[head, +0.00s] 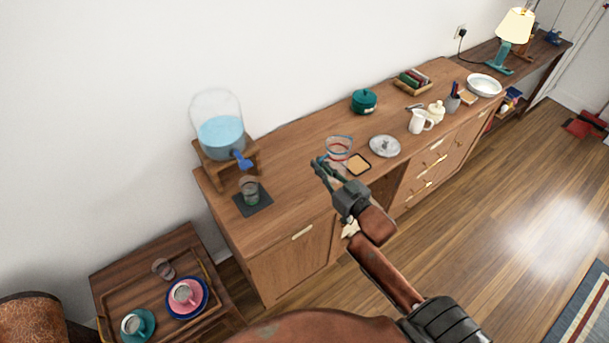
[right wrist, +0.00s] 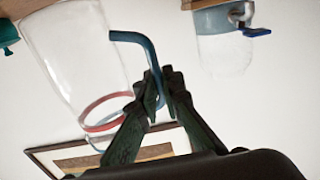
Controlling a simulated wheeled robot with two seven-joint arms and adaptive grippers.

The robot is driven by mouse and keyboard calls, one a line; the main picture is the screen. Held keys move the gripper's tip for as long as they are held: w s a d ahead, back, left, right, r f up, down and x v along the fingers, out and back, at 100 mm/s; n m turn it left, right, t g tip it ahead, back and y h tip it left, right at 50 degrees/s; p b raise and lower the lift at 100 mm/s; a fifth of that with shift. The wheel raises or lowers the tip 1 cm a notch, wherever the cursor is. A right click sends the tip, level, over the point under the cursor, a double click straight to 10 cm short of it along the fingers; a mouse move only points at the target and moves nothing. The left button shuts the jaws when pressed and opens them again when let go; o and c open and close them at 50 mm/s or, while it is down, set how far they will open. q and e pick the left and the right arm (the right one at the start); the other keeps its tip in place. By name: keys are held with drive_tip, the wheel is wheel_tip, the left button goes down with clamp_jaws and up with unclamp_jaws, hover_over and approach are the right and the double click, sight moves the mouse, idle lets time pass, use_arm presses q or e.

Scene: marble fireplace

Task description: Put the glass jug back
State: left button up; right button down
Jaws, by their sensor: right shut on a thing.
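The glass jug (head: 338,148) is clear, with a red band near its rim and a teal handle. It is over the middle of the wooden sideboard in the head view. My right gripper (head: 322,167) is shut on the handle. In the right wrist view, which is upside down, the fingers (right wrist: 160,88) close around the teal handle beside the jug body (right wrist: 78,60). The jug appears upright and empty. I cannot tell whether its base touches the sideboard. My left gripper is not in view.
The sideboard (head: 290,150) holds a water dispenser (head: 221,135), a glass on a dark mat (head: 263,203), a teal pot (head: 364,101), a silver lid (head: 384,146) and a white pitcher (head: 417,122). Bare wood lies between dispenser and jug.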

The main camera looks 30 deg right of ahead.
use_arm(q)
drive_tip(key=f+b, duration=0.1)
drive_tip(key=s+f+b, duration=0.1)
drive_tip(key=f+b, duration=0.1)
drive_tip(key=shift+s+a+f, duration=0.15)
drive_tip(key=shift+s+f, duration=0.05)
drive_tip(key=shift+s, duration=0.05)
use_arm(e)
drive_tip(key=w+a+f, duration=0.1)
drive_tip(key=w+f, duration=0.7)
drive_tip(key=f, duration=0.2)
drive_tip(key=shift+a+f, duration=0.15)
drive_tip(key=shift+a, duration=0.1)
drive_tip(key=shift+f, duration=0.15)
drive_tip(key=c, duration=2.1)
unclamp_jaws()
